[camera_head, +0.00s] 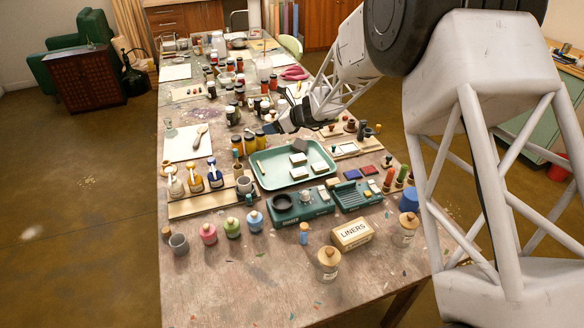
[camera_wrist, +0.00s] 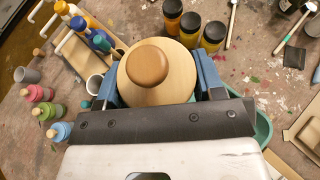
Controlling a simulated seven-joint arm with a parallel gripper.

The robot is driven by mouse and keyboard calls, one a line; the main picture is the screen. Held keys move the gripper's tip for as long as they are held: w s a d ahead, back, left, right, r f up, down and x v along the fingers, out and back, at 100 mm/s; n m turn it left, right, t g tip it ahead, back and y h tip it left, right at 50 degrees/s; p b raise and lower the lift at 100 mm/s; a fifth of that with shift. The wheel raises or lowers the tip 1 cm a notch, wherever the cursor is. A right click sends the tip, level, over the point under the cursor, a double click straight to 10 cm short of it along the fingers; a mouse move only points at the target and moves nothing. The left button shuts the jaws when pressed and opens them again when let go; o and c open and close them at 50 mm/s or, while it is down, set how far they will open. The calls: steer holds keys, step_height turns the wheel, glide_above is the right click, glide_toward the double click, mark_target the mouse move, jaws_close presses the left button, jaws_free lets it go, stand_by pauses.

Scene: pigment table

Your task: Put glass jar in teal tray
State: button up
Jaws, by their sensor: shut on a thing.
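My gripper (camera_wrist: 158,82) is shut on a jar with a round pale wooden lid (camera_wrist: 172,92) and a brown knob, which I take for the glass jar. A blue finger is on each side of the lid. The jar's body is hidden under the lid, so I cannot see its glass. In the head view my gripper (camera_head: 270,128) is just behind the back left of the teal tray (camera_head: 273,174). The tray holds several small white and grey blocks. In the wrist view the tray's edge (camera_wrist: 264,130) shows at the right, partly hidden by my gripper.
Yellow paint jars (camera_head: 237,143) stand left of my gripper, close to the tray. A wooden rack with paint bottles (camera_head: 195,184) is left of the tray. A green scale (camera_head: 300,209) stands in front of it.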

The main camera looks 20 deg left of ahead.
mark_target(281, 142)
steer(key=shift+f, duration=1.05)
steer(key=shift+f, duration=3.1)
steer(key=shift+f, duration=1.9)
steer(key=shift+f, duration=0.1)
steer(key=o, duration=1.1)
steer(key=shift+o, duration=0.2)
